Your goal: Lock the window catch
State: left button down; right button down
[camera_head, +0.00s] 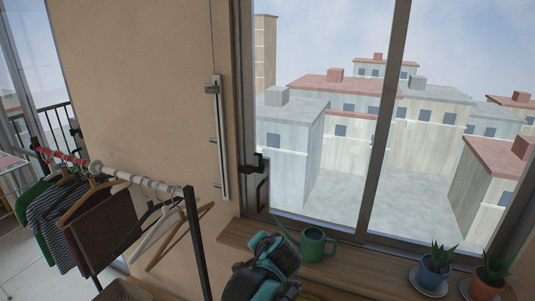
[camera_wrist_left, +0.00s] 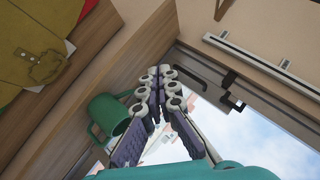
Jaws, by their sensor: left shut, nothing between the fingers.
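The window catch (camera_head: 258,163) is a small black fitting on the left side of the window frame, above a dark pull handle (camera_head: 263,192). In the left wrist view the black catch (camera_wrist_left: 234,102) is on the frame, right of my fingers. Whether it is locked cannot be told. My left arm, teal and black, stands at the bottom middle of the head view; its fingers are hidden there. In the left wrist view my left gripper (camera_wrist_left: 160,74) is shut and empty, with its fingertips apart from the catch. My right gripper is out of view.
A green watering can (camera_head: 317,244) stands on the wooden sill (camera_head: 237,234), close beside my left arm. Potted plants (camera_head: 435,267) stand at the right. A clothes rack (camera_head: 197,240) with hangers is at the left. A pale rail (camera_head: 222,140) is on the wall.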

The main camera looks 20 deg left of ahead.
aim_at(259, 163)
pick_arm(q)
jog(key=w+d+r+m+t+y+p, duration=0.1)
jog(key=w+r, duration=0.4)
jog(key=w, duration=0.5)
jog(key=w+d+r+m+t+y+p, duration=0.1)
jog(key=w+r+m+t+y+p, duration=0.2)
jog(key=w, duration=0.8)
notch_tip(259, 163, up, 3)
jog(key=m+y+p, duration=0.1)
jog(key=y+p, duration=0.1)
jog(key=p, duration=0.1)
jog(key=shift+w+d+t+p, duration=0.2)
jog(key=shift+d+t+p, duration=0.1)
jog(key=shift+t, duration=0.1)
jog(key=x, duration=0.9)
jog(key=shift+w+a, duration=0.15)
jog(key=shift+a, duration=0.15)
jog(key=a, duration=0.3)
jog(key=shift+w+a+p, duration=0.15)
jog(key=shift+a+p, duration=0.05)
jog(key=shift+p, duration=0.1)
jog(key=shift+a, duration=0.45)
